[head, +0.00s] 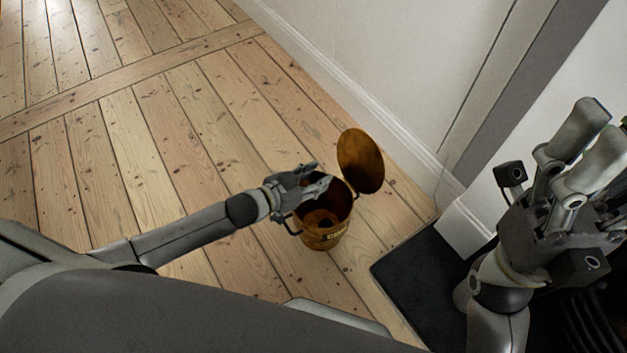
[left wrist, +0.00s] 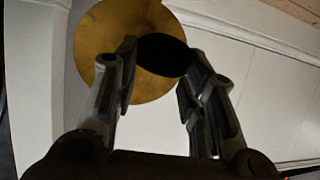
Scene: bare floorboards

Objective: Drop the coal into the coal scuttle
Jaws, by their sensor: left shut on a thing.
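The coal scuttle (head: 325,240) is a brass-coloured bucket with a dark label, upright on the floorboards. Its round lid (head: 362,160) stands open at its back right and also shows in the left wrist view (left wrist: 110,75). My left gripper (head: 322,177) is over the scuttle's open mouth. In the left wrist view it is shut on the black coal (left wrist: 163,55), held between the fingertips in front of the lid. In the head view I cannot make out the coal. My right gripper (head: 604,128) is raised at the right, away from the scuttle; its finger gap is unclear.
A white wall with a baseboard (head: 350,92) runs behind the scuttle. A black slab (head: 425,290) lies on the floor at the lower right, beside a white wall corner. The floorboards (head: 130,150) to the left are clear.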

